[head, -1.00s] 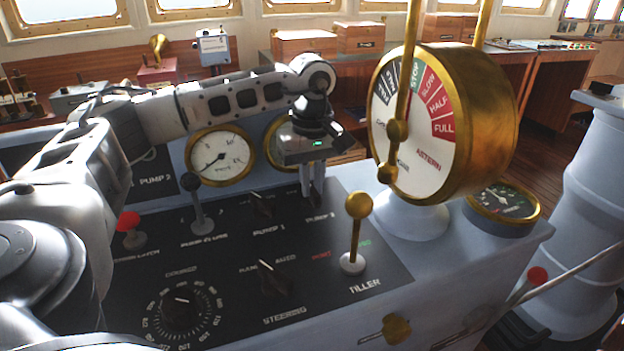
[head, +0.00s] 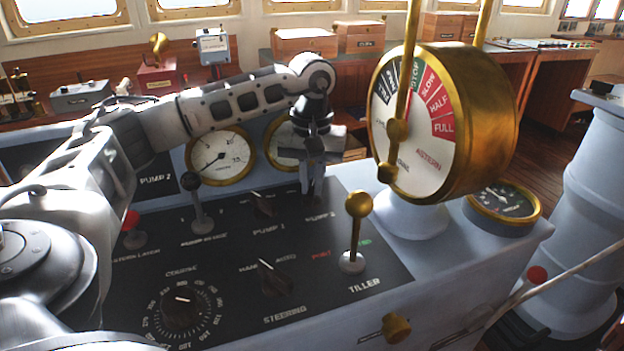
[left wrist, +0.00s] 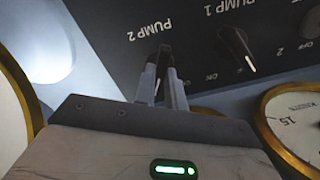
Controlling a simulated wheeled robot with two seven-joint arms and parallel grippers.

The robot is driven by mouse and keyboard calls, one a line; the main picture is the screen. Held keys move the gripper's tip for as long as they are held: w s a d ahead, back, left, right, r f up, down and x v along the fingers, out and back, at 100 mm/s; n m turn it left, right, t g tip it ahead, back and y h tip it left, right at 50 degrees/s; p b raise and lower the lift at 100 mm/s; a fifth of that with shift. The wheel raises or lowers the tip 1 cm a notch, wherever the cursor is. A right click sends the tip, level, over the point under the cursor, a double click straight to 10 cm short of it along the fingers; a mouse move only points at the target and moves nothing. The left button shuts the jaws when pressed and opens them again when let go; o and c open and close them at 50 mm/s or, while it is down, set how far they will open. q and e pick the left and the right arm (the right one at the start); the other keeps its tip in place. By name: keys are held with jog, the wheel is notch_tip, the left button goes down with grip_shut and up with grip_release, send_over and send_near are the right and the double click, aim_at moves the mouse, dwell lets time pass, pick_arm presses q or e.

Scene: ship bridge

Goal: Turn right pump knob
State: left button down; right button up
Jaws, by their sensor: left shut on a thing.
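The black control panel (head: 225,255) carries a dark knob marked PUMP 1 (head: 262,204) and, to its right, the place marked PUMP 2. My left gripper (head: 311,196) points down at the PUMP 2 place, its fingers close together. In the left wrist view the gripper (left wrist: 163,82) is shut on the dark right pump knob (left wrist: 165,54), beside the PUMP 2 label. The fingers hide most of this knob, so its pointer cannot be read. The PUMP 1 knob (left wrist: 236,45) stands apart from the fingers. My right gripper is not in view.
The brass engine telegraph (head: 450,125) stands close to the right of my left gripper. The tiller lever (head: 357,225) rises nearer in front. Two gauges (head: 220,157) stand behind the panel. A steering knob (head: 273,277) and a course dial (head: 183,307) sit nearer.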

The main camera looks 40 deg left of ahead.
aim_at(312, 187)
pick_arm(q)
jog(key=shift+r, duration=0.1)
jog(key=c, duration=1.5)
grip_release()
jog(key=shift+o, duration=0.2)
